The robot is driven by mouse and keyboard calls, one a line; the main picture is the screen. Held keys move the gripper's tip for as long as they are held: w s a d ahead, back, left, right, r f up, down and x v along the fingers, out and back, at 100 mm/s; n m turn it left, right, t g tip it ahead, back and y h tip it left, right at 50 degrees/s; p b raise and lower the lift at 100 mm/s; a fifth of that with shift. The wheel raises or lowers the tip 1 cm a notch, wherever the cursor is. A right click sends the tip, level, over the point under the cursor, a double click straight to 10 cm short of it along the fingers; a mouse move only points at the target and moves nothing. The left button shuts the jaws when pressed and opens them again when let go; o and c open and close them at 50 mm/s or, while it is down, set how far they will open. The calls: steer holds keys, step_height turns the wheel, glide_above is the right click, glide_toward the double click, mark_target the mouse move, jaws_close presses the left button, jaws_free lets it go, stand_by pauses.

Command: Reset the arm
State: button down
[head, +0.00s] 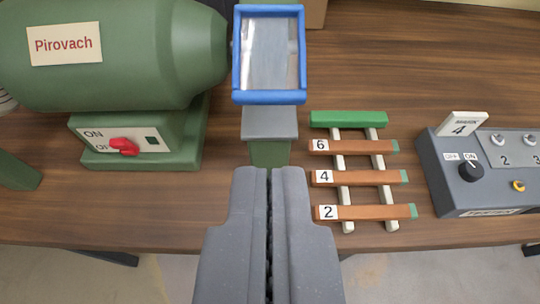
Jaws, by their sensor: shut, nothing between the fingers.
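My gripper (269,180) is at the bottom middle of the head view. Its two grey fingers are shut against each other with nothing between them. The fingers point away over the front part of the wooden table. Just beyond the tips stands a green post with a grey top (269,122), partly hidden by the fingers. I cannot tell whether the tips touch it.
A green machine (140,75) labelled Pirovach with a red switch (124,147) stands left. A blue-framed panel (270,55) is ahead. A numbered wooden rack (360,177) and a grey switch box (480,165) are right. The wooden table (420,70) is bare behind them.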

steer(key=w+a+r+m+t+h+p, duration=0.1)
steer(key=w+a+r, duration=0.1)
steer(key=r, duration=0.5)
steer(key=w+a+r+h+p, duration=0.1)
steer(key=w+a+r, duration=0.15)
steer(key=r, duration=0.55)
steer(key=a+r+t+y+p, duration=0.1)
steer(key=a+r, duration=1)
steer(key=r, duration=0.1)
steer(key=shift+w+t, duration=0.35)
steer(key=shift+t, duration=0.05)
steer(key=shift+a, duration=0.1)
